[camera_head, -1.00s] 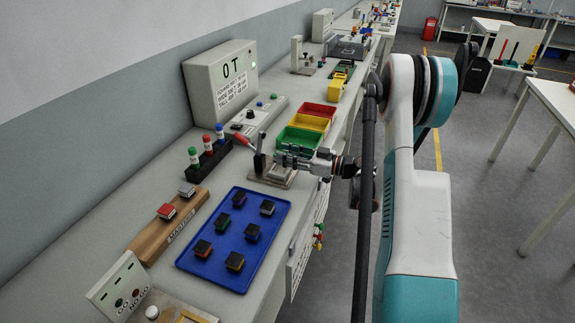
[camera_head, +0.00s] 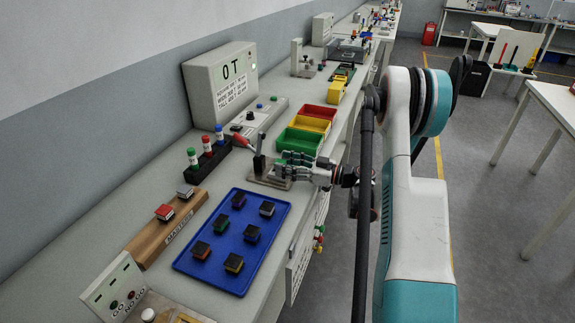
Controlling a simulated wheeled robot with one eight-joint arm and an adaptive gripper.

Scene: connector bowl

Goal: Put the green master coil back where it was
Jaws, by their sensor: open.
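My gripper (camera_head: 284,163) is open over the grey metal test fixture (camera_head: 262,180), which has a red-handled lever. A greenish tint shows at the fingers, but I cannot tell whether it is the green master coil; the fingers hide much of the fixture. The wooden MASTERS block (camera_head: 150,240) holds a red coil (camera_head: 164,212) and a grey-white coil (camera_head: 184,191). Its near-left end is bare.
Red, yellow and green bins (camera_head: 297,141) stand just behind the gripper. A grey tester box (camera_head: 220,85) reads OT. A black stand (camera_head: 212,158) with green, red and blue capped bottles is left of the fixture. A GO/NO GO panel (camera_head: 118,290) is at the near left.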

